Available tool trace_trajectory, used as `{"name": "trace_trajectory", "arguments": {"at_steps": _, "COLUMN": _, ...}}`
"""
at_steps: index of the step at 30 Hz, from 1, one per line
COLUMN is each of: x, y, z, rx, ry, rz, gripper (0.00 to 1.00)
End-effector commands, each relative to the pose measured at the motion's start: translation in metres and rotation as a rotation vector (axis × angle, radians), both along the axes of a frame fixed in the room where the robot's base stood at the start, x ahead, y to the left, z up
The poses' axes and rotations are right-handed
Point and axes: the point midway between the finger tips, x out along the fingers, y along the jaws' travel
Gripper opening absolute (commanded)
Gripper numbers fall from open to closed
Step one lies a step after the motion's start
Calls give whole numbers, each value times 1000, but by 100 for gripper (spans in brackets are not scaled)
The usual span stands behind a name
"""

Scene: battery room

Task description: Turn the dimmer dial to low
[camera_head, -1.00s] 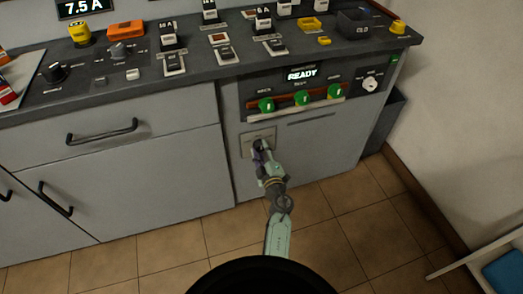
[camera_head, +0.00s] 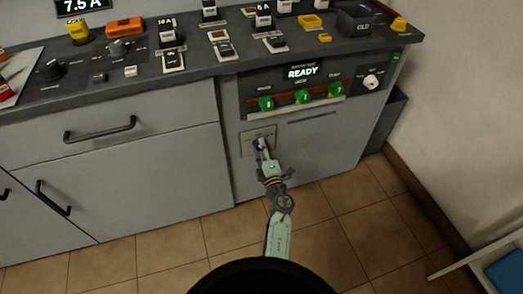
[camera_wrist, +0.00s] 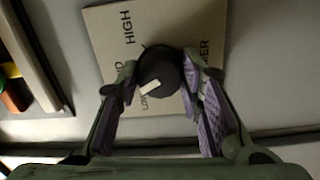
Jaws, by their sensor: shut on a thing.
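The dimmer dial (camera_wrist: 158,68) is a round black knob with a white pointer mark, on a beige plate (camera_wrist: 100,38) on the grey cabinet front. The plate (camera_head: 246,148) also shows in the head view, low on the right cabinet. In the wrist view the lettering runs sideways: HIGH at the upper left, and LOW, partly hidden, just below the knob. The pointer is toward the lower left, close to LOW. My gripper (camera_wrist: 160,82) is shut on the knob, its purple-padded fingers on either side. In the head view my gripper (camera_head: 261,150) reaches the plate and mostly covers the dial.
Above the plate are a READY display (camera_head: 302,73) and several green-handled terminals on a rail (camera_head: 296,109). The counter (camera_head: 205,72) holds switches, a black box (camera_head: 360,24) and yellow parts. A dark bin (camera_head: 386,122) stands at the right. The tiled floor (camera_head: 340,205) in front is clear.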

Motion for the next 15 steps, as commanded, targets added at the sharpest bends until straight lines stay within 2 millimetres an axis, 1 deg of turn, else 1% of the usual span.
{"name": "trace_trajectory", "arguments": {"at_steps": 6, "x": 0, "y": -1, "z": -2, "rx": -193, "ry": -62, "rz": -1, "gripper": 6}}
{"name": "trace_trajectory", "arguments": {"at_steps": 15, "x": 0, "y": 0, "z": -2, "rx": -413, "ry": -133, "rz": 1, "gripper": 6}}
